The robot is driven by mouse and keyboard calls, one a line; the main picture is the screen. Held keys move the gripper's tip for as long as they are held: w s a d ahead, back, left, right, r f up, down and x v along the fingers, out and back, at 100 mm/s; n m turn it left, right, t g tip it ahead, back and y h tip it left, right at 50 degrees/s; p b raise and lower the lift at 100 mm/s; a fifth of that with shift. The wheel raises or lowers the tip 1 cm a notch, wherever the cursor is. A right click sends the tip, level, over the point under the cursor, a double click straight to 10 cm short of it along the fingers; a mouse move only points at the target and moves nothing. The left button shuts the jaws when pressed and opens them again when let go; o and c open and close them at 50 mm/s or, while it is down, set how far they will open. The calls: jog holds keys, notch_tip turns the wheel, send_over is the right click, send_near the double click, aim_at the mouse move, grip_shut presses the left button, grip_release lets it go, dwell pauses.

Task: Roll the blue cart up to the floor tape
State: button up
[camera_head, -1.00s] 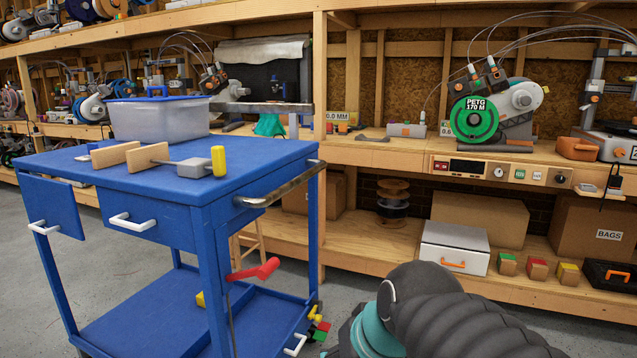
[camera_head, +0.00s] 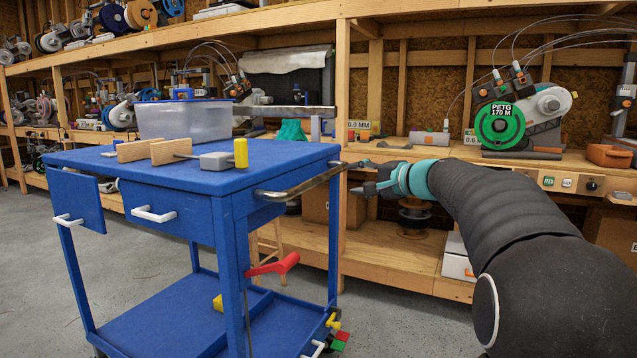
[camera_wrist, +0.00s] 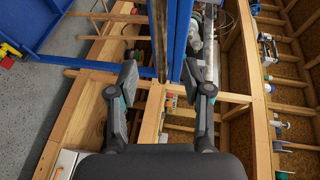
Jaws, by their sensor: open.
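The blue cart (camera_head: 285,154) stands at left in the head view, with a metal handle bar (camera_head: 302,184) on its right side. My gripper (camera_head: 366,178) is just right of the handle's far end. In the wrist view, my gripper (camera_wrist: 160,76) is open, and a brownish bar (camera_wrist: 160,38), apparently the handle, runs between its fingers in the picture. Blue cart parts (camera_wrist: 178,30) show beside that bar. I cannot tell whether the fingers touch it. No floor tape shows in any view.
On the cart lie a clear bin (camera_head: 184,121), wooden blocks (camera_head: 137,150) and a yellow-handled tool (camera_head: 241,153). A red-handled item (camera_head: 275,266) hangs at its side. A wooden workbench (camera_head: 400,250) with printers runs behind. Grey floor (camera_head: 150,270) is open around the cart's left.

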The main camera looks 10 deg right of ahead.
aim_at(325, 178)
jog(key=p+x, duration=0.2)
jog(key=x, duration=1.1)
jog(key=shift+w+a+f, duration=0.1)
jog(key=shift+w+a, duration=0.15)
grip_shut()
